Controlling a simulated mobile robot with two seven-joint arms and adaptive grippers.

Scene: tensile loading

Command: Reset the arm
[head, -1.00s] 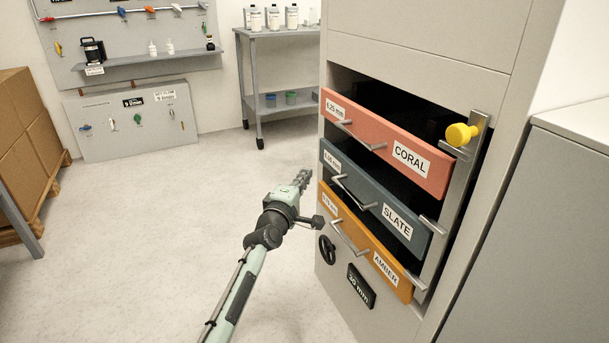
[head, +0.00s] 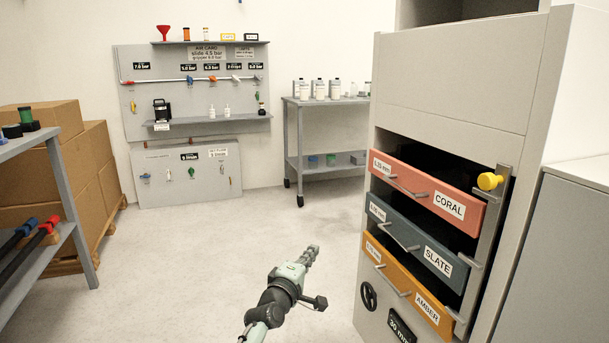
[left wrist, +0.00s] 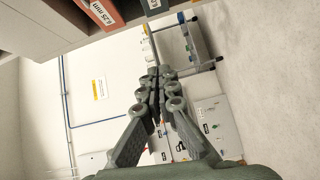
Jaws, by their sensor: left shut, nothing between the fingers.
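My left gripper (head: 309,254) reaches up from the bottom of the head view, in free air to the left of the drawer cabinet. In the left wrist view its fingers (left wrist: 160,80) are together with nothing between them. The cabinet (head: 450,85) holds a coral drawer (head: 415,180), a slate drawer (head: 405,232) and an amber drawer (head: 395,280), each with a bar handle. The gripper is apart from all of them. A yellow knob (head: 489,181) sits on an upright metal bar at the drawers' right. My right gripper is out of view.
A grey cart (head: 300,140) with bottles stands by the back wall, near a tool panel (head: 150,80). Boxes on a pallet (head: 95,150) and a grey shelf (head: 40,150) stand at the left. The floor (head: 220,250) between is clear.

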